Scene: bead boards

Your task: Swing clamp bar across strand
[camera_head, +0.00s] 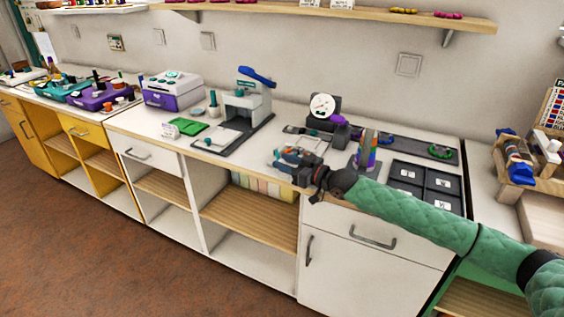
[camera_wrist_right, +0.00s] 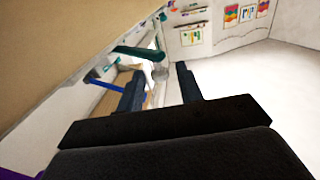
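My right gripper (camera_head: 282,158) reaches in from the right over the front edge of the white counter, beside a small pale board (camera_head: 312,143). In the right wrist view its two dark fingers (camera_wrist_right: 160,78) stand apart, with no object clearly held between them. Small blue and dark parts around the gripper in the head view are too small to tell apart. In the right wrist view a teal bar (camera_wrist_right: 138,52) and a blue piece (camera_wrist_right: 94,80) show beyond the fingers. I cannot tell which part is the clamp bar or where the strand lies. My left gripper is not in view.
A press with a blue lever (camera_head: 258,76) stands left of the gripper. A rainbow cylinder (camera_head: 369,152), a round white dial (camera_head: 322,106) and a dark sectioned tray (camera_head: 398,196) are to its right. A green mat (camera_head: 187,128) and purple bins (camera_head: 100,99) lie farther left.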

